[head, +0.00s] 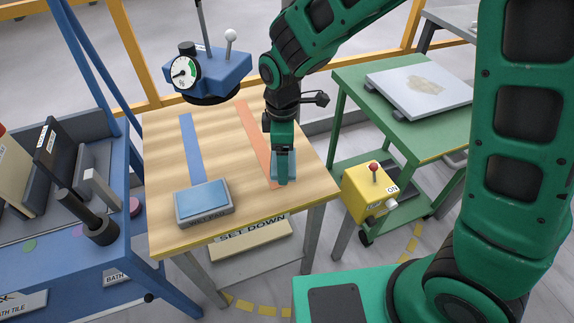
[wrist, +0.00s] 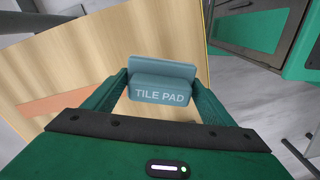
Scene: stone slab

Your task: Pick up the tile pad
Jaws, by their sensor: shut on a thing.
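The tile pad (wrist: 160,84) is a blue-grey block with a wider back plate and the words TILE PAD on its face. In the wrist view it sits between the two green fingers of my gripper (wrist: 161,95), which is shut on it. In the head view my gripper (head: 284,172) points down over the right part of the wooden table, and a pale blue part of the tile pad (head: 291,163) shows beside the fingers. I cannot tell whether the pad touches the table.
A grey tray with a blue pad (head: 203,199) sits at the table's front left. A blue gauge device (head: 208,74) hangs over the back left. A yellow box with a red knob (head: 370,193) stands right of the table (head: 165,150). A green bench (head: 405,135) holds a grey slab (head: 420,88).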

